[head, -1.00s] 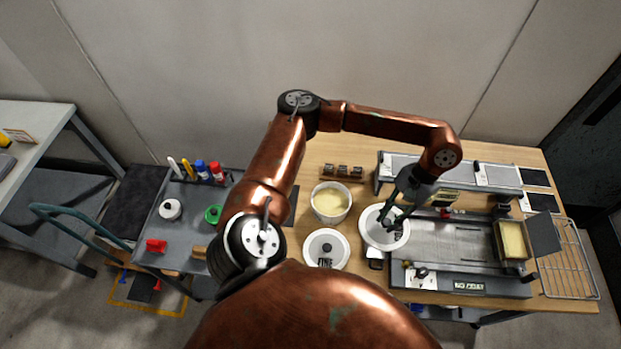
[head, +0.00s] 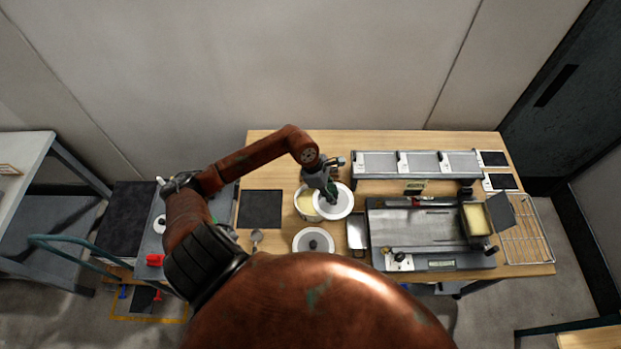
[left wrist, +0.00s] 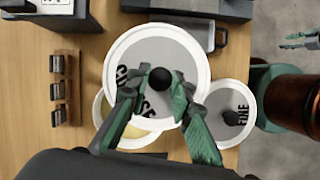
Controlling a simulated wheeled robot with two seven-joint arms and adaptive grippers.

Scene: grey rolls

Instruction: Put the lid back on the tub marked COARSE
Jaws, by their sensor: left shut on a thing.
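My left gripper (head: 331,196) is shut on the dark knob of a white-rimmed grey lid (head: 345,207). The lid's lettering shows partly in the left wrist view (left wrist: 180,48), with the fingers across it; I cannot read the whole word. The open white tub (head: 304,212) with pale yellow contents is partly under the lid. The lid is off-centre, to the tub's right in the head view, and appears above the rim. Any marking on the tub is hidden. What looks like my right gripper (left wrist: 300,40) is at the left wrist view's edge, its jaws unclear.
A white round lid marked FINE (left wrist: 231,108) lies close by, also seen in the head view (head: 313,240). A metal tray (head: 357,232) and a large grey machine (head: 420,228) stand to the right. A dark mat (head: 260,209) and a spoon (head: 257,237) lie left.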

